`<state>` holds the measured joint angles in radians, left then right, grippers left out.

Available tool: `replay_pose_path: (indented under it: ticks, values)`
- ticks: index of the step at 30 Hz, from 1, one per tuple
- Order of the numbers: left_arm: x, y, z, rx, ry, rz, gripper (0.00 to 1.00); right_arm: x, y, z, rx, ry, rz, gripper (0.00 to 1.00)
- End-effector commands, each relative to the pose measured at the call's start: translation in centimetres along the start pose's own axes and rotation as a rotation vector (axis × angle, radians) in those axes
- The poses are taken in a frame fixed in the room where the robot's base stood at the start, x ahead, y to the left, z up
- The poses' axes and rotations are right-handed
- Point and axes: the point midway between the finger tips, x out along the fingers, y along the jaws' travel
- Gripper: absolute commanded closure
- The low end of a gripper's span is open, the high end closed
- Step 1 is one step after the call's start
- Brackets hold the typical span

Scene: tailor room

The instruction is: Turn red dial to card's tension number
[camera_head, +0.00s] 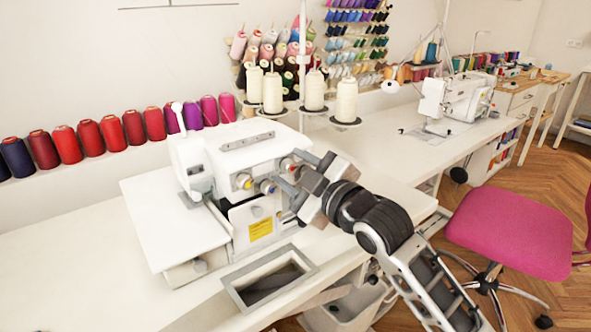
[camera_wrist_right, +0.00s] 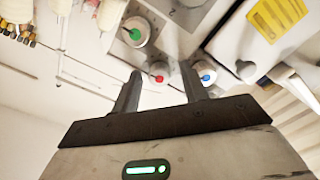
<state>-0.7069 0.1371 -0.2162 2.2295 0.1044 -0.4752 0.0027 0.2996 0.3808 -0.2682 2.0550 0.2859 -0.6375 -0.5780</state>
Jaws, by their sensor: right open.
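A white overlock sewing machine (camera_head: 215,160) stands on the white table, with several coloured dials on its front. The red dial (camera_head: 286,164) shows between the fingers of my right gripper (camera_head: 289,172). In the right wrist view the red dial (camera_wrist_right: 159,74) lies between the two open fingers (camera_wrist_right: 160,84), with no clear contact visible. The blue dial (camera_wrist_right: 206,76) is just right of the right finger, and the green dial (camera_wrist_right: 134,34) is above. A yellow card (camera_head: 261,229) is on the machine's lower front; its text is too small to read. My left gripper is out of view.
A yellow dial (camera_head: 243,181) sits left of the blue one. Cream thread cones (camera_head: 272,92) stand behind the machine. A grey-rimmed table opening (camera_head: 233,296) is in front. A pink chair (camera_head: 510,232) stands at the right.

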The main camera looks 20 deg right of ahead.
Motion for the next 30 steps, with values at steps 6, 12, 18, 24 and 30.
replay_pose_path:
  ticks: [6, 12, 18, 24, 30]
  values:
    - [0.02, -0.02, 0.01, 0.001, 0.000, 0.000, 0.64, -0.01, 0.00, -0.01, 0.000, 0.000, 0.000, 0.65]
    - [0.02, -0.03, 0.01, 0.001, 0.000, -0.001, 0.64, -0.03, 0.00, 0.00, 0.001, 0.000, 0.000, 1.00]
    - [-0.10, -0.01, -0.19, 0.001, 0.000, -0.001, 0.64, -0.03, 0.03, -0.04, -0.017, 0.000, -0.001, 1.00]
    - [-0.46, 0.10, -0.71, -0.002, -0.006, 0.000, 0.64, -0.02, 0.13, -0.11, -0.101, -0.001, -0.002, 1.00]
    - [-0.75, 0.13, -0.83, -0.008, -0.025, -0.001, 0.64, -0.02, 0.20, -0.17, -0.239, -0.001, -0.002, 1.00]
